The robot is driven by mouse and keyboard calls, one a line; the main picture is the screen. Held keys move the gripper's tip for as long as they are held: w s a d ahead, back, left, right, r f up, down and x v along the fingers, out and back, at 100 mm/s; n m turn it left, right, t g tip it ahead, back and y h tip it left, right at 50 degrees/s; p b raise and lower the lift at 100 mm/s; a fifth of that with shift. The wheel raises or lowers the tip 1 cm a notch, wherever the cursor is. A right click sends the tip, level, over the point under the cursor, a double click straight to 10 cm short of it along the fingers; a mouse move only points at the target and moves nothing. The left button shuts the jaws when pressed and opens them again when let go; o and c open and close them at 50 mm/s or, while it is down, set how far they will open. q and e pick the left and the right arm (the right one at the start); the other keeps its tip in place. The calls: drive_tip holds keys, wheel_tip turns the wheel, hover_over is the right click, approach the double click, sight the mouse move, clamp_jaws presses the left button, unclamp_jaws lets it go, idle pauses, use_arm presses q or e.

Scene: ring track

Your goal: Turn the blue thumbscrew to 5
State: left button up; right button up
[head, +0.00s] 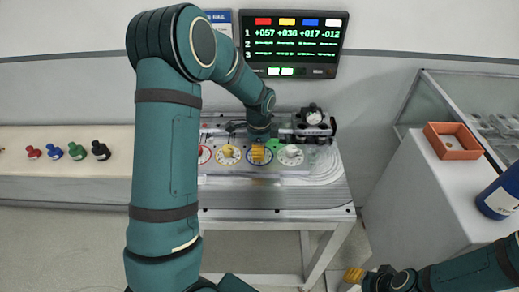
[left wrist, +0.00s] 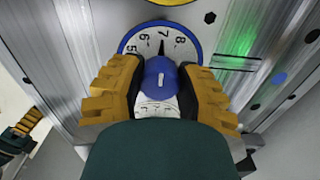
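The blue thumbscrew (left wrist: 160,78) stands on a round white dial with a blue rim (left wrist: 196,52). The dial's black mark points up near the 7; 5, 6 and 8 also show on its upper part. My left gripper (left wrist: 160,82) has one yellow finger on each side of the thumbscrew, apparently touching it. In the head view my left gripper (head: 258,153) points down over the blue dial and mostly hides it. My right gripper (head: 355,274) is low at the right, away from the table, and its finger gap is unclear.
A red dial (head: 204,154), a yellow dial (head: 229,154) and a white dial (head: 291,155) share the row. A black device (head: 313,122) stands behind the white dial. A wall display (head: 294,43) reads +017 under blue. An orange tray (head: 452,141) is on the right cabinet.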

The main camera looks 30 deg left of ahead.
use_arm(q)
clamp_jaws()
drive_tip(key=shift+n, duration=0.4)
drive_tip(key=n, duration=0.3)
drive_tip(key=shift+n, duration=0.4)
drive_tip(key=n, duration=0.3)
drive_tip(key=shift+n, duration=0.3)
drive_tip(key=shift+n+p, duration=0.3)
drive_tip(key=shift+n, duration=1.5)
drive_tip(key=shift+s, duration=0.1)
